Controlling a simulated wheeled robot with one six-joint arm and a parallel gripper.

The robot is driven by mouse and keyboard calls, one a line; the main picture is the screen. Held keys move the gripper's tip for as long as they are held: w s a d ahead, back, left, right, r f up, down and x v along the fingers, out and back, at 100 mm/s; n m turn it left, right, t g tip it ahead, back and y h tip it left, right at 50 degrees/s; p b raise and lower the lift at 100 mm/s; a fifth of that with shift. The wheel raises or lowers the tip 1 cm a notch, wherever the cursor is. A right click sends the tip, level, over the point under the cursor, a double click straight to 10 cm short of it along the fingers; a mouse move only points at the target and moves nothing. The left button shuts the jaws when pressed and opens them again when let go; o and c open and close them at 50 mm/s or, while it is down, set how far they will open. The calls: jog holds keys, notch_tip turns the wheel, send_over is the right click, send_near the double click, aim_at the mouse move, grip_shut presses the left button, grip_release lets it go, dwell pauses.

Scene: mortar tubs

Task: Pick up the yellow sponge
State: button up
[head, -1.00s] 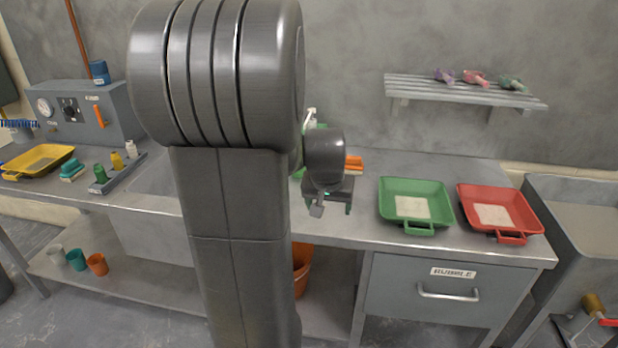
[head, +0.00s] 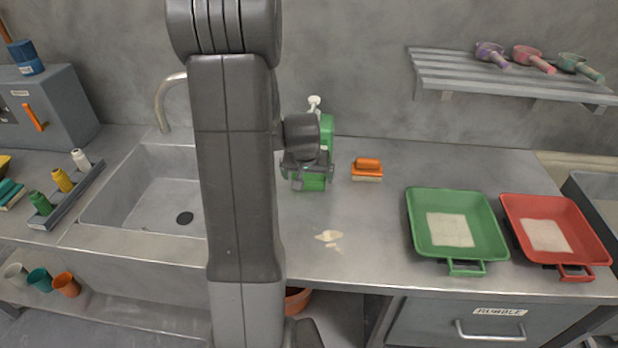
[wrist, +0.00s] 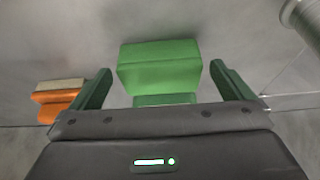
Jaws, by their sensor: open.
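I see no plainly yellow sponge in either view now. An orange block with a pale cream base (head: 367,169), sponge-like, lies on the counter right of my gripper; it also shows at the left in the wrist view (wrist: 60,99). My gripper (head: 307,178) is open above the counter, with a finger on each side in the wrist view (wrist: 160,70). A green bottle with a white top (head: 326,130) stands close to or behind it; part of its base may be hidden. A green block shape (wrist: 160,66) shows beyond the fingers.
A sink (head: 150,190) lies to the left, with a tray of small bottles (head: 70,200) beside it. A green pan (head: 485,255) and a red pan (head: 590,252) are at the right.

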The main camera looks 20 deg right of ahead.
jog(key=shift+x, duration=1.45)
jog(key=c, duration=0.8)
jog(key=shift+s+r, duration=0.1)
jog(key=shift+s, duration=0.05)
jog(key=shift+s+a+r, duration=0.1)
jog(key=shift+r, duration=0.05)
notch_tip(320, 180, up, 7)
jog(key=b, duration=0.1)
jog(key=s+a+b, duration=0.1)
jog(key=s+a, duration=0.3)
jog(key=s, duration=0.4)
jog(key=s+a+b, duration=0.2)
jog(key=s+a, duration=0.2)
jog(key=s, duration=0.5)
jog(key=shift+s+a+f, duration=0.2)
jog(key=shift+s+f, duration=0.05)
jog(key=shift+s, duration=0.05)
